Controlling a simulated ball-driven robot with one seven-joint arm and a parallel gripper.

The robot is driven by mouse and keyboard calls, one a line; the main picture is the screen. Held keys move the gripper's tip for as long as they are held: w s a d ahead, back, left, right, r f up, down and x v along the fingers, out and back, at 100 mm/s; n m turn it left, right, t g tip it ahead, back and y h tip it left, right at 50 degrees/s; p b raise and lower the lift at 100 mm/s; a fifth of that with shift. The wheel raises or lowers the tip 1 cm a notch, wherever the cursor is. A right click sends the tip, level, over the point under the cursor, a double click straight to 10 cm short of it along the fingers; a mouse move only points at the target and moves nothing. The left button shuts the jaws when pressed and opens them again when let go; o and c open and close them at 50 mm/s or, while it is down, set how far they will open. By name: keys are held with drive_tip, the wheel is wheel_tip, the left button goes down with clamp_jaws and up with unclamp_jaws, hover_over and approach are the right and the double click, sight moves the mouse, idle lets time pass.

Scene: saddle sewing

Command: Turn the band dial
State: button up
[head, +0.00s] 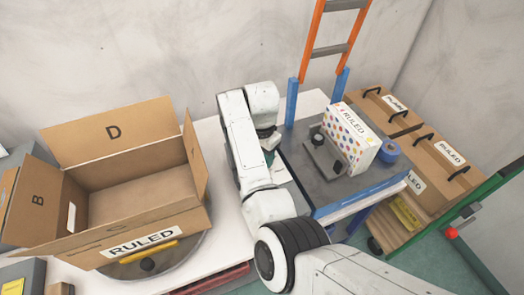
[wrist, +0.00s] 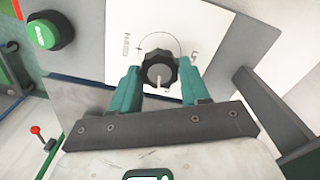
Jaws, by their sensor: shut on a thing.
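In the wrist view the band dial (wrist: 158,72) is a black ridged knob with a pale pointer line, on a white panel (wrist: 112,42). A thin arc and small printed marks surround it on the panel. The pointer line runs toward the lower part of the picture. My gripper (wrist: 159,78) has teal fingers, one on each side of the knob, and is shut on it. In the head view my arm bends down over the white table and hides the dial; only a little teal of my gripper (head: 269,158) shows.
A green button (wrist: 44,34) sits left of the panel. An open cardboard box (head: 130,190) stands left of my arm. To the right are a dark bench top (head: 310,185) with a white RULED box (head: 352,138), a blue tape roll (head: 389,151), and an orange ladder (head: 310,50) behind.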

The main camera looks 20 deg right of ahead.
drive_tip(key=shift+w+r+n+p, duration=0.1)
drive_tip(key=shift+n+p, duration=0.25)
drive_tip(key=shift+n, duration=1.45)
drive_tip(key=o, duration=1.1)
drive_tip(key=shift+c, duration=0.2)
wheel_tip(320, 180, up, 11)
drive_tip(key=b, duration=0.1)
drive_tip(key=shift+f, duration=0.2)
